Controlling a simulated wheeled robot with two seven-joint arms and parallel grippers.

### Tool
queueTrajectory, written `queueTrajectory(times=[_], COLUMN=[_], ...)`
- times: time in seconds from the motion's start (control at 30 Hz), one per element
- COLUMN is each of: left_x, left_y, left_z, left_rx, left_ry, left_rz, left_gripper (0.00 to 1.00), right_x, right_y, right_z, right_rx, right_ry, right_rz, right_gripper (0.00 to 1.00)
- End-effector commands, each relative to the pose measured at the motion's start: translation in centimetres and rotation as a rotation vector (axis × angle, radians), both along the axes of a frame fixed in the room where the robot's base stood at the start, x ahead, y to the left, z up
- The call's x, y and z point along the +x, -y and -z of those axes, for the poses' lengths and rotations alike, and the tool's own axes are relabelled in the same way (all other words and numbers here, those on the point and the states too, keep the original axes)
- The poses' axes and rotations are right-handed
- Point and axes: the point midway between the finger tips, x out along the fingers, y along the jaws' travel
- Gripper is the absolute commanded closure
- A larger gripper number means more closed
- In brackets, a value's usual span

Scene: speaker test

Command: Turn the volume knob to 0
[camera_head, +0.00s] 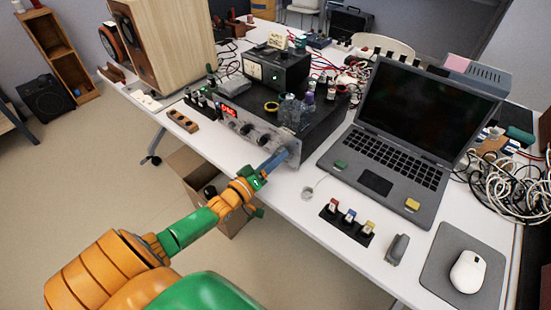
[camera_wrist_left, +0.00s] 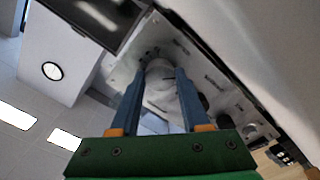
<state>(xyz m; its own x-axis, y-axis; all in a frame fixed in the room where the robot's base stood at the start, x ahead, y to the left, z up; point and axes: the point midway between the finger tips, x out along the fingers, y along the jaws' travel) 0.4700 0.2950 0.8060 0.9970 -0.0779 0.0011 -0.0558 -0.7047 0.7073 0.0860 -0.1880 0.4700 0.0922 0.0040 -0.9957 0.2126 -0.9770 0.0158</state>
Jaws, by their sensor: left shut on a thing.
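The amplifier (camera_head: 262,106) is a black box with a silver front panel and a small red display (camera_head: 229,111), whose digits I cannot read surely. My left gripper (camera_head: 281,157) reaches the right end of that panel. Its blue fingers are shut on a large silver round knob, taken as the volume knob (camera_wrist_left: 160,68), which shows between the fingertips in the left wrist view (camera_wrist_left: 159,76). The fingers hide the knob in the head view. Smaller dark knobs (camera_head: 247,129) sit to the left on the panel. My right gripper is not in view.
An open laptop (camera_head: 383,180) stands right of the amplifier. A black meter box (camera_head: 275,68) and small bottles stand on top of it. A wooden speaker (camera_head: 165,42) is at the left. A small rack (camera_head: 347,222), a mouse (camera_head: 467,272) and tangled cables (camera_head: 515,185) lie on the white table.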

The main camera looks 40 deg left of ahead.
Motion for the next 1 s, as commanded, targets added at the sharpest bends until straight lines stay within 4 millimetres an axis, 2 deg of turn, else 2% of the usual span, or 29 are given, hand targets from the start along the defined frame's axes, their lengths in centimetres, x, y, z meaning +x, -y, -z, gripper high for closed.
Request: queueTrajectory(times=[0.5, 0.53, 0.6, 0.63, 0.9, 1.0], left_x=[0.0, -0.1, 0.0, 0.0, -0.1, -1.1], left_y=[0.1, 0.1, 0.1, 0.1, 0.0, 0.0], left_z=[0.2, 0.2, 0.1, 0.1, 0.0, 0.1], left_rx=[-0.017, -0.016, -0.016, -0.016, -0.015, -0.016], left_ry=[-0.005, -0.005, -0.005, -0.004, -0.003, -0.004], left_rz=[0.001, 0.001, 0.001, 0.001, 0.0, 0.001], left_gripper=[1.0, 0.46, 0.27, 0.24, 0.24, 0.24], right_x=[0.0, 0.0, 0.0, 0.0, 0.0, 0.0], right_y=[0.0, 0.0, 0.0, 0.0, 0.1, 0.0], right_z=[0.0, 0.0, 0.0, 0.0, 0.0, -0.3], right_rx=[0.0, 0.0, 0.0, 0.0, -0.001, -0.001], right_ry=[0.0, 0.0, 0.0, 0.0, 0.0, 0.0], right_rz=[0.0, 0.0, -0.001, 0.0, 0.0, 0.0], right_gripper=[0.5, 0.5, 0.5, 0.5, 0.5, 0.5])
